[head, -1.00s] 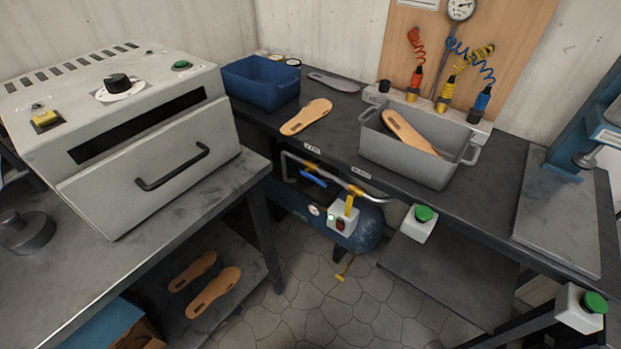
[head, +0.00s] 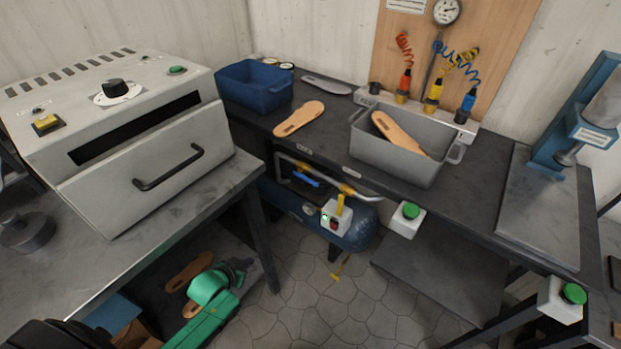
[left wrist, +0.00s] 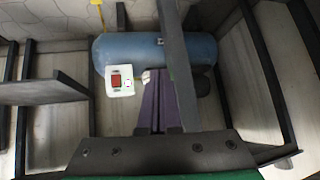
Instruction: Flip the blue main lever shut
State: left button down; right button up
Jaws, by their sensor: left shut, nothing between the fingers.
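The blue main lever (head: 306,179) is a short blue handle under the bench in the head view, by the grey pipe above the blue compressor tank (head: 357,233). It slants slightly down to the right, nearly along the pipe. My left arm is green and comes in at the bottom. Its gripper (head: 240,270) is low, in front of the left bench's lower shelf, apart from the lever. The left wrist view shows its fingers (left wrist: 159,80) closed and empty, pointing towards the tank (left wrist: 200,50). I cannot make out the lever there. My right gripper is out of view.
A white control box (head: 336,218) with a red button sits by the tank; a yellow lever (head: 340,204) is above it. A bench leg (head: 261,240) stands between my left gripper and the tank. A grey crate (head: 398,158) stands on the bench above. The floor ahead is clear.

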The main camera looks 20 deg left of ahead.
pick_arm(q)
jog(key=w+d+r+t+h, duration=0.1)
jog(key=w+d+r, duration=0.2)
jog(key=r, duration=0.7)
jog(key=w+d+r+m+t+h, duration=0.1)
jog(key=w+d+r+t+h, duration=0.1)
jog(key=r, duration=0.7)
jog(key=w+d+r+m+t+h, duration=0.1)
jog(key=w+d+r, duration=0.3)
jog(key=r, duration=0.6)
jog(key=shift+d+r+t+h+p, duration=0.4)
jog(key=shift+d+t+h, duration=0.1)
jog(key=shift+d, duration=0.2)
jog(key=shift+w+f, duration=0.1)
jog(key=shift+w, duration=0.05)
send_over(305, 180)
jog(key=s, duration=0.4)
notch_tip(305, 180, down, 2)
jog(key=f, duration=0.1)
jog(key=w+f, duration=0.1)
jog(key=d+f, duration=0.1)
jog(key=shift+w+f+p, duration=0.2)
jog(key=shift+f+p, duration=0.1)
jog(key=shift+f, duration=0.4)
